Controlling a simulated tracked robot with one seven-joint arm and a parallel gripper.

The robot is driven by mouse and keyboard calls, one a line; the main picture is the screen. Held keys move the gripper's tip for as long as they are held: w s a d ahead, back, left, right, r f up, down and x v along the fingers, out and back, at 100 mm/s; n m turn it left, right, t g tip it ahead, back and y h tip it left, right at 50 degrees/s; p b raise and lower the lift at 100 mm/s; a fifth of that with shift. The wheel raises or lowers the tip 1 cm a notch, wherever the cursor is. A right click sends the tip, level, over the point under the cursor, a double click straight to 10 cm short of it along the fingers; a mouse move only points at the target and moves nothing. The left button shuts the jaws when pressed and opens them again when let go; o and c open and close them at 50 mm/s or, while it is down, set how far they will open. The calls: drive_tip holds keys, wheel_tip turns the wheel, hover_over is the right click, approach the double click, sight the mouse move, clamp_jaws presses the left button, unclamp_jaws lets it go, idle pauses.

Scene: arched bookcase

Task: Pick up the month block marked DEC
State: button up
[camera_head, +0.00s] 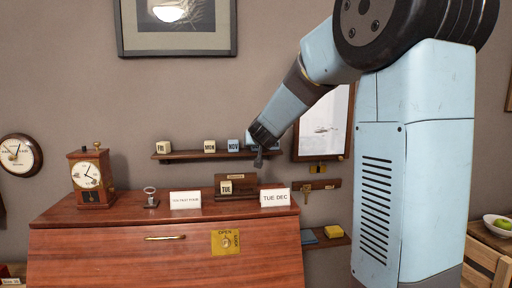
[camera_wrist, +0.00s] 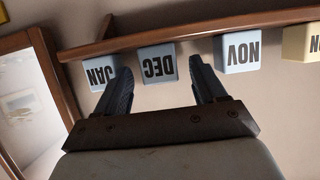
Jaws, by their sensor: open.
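The DEC block (camera_wrist: 158,64) is pale blue with dark letters, upside down in the wrist view. It sits on a narrow wooden shelf (camera_wrist: 190,34). My gripper (camera_wrist: 162,78) is open, its two dark fingers on either side of the DEC block in the picture. I cannot tell whether they touch it. The JAN block (camera_wrist: 100,74) is beside one finger and the NOV block (camera_wrist: 238,52) is beside the other. In the head view my gripper (camera_head: 258,160) is at the right part of the wall shelf (camera_head: 190,155), and my arm hides the DEC block there.
On the shelf are also a MON block (camera_head: 209,146) and a FRI block (camera_head: 163,147). Below stands a wooden desk (camera_head: 120,215) with a clock (camera_head: 91,176), white cards (camera_head: 185,200) and a calendar holder (camera_head: 236,187). A framed mirror or picture (camera_head: 324,128) hangs close right of my gripper.

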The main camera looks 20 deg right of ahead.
drive_tip(key=shift+c, duration=0.4)
drive_tip(key=c, duration=1)
drive_tip(key=shift+r, duration=0.15)
drive_tip(key=shift+c, duration=0.2)
drive_tip(key=shift+r, duration=1.35)
drive_tip(key=shift+s+r, duration=0.15)
drive_tip(key=shift+r, duration=0.15)
drive_tip(key=d+r+v, duration=0.1)
drive_tip(key=v, duration=0.7)
drive_tip(key=w+d+r+v, duration=0.1)
drive_tip(key=r+v, duration=0.1)
drive_tip(key=v, duration=0.6)
drive_tip(key=shift+a, duration=0.2)
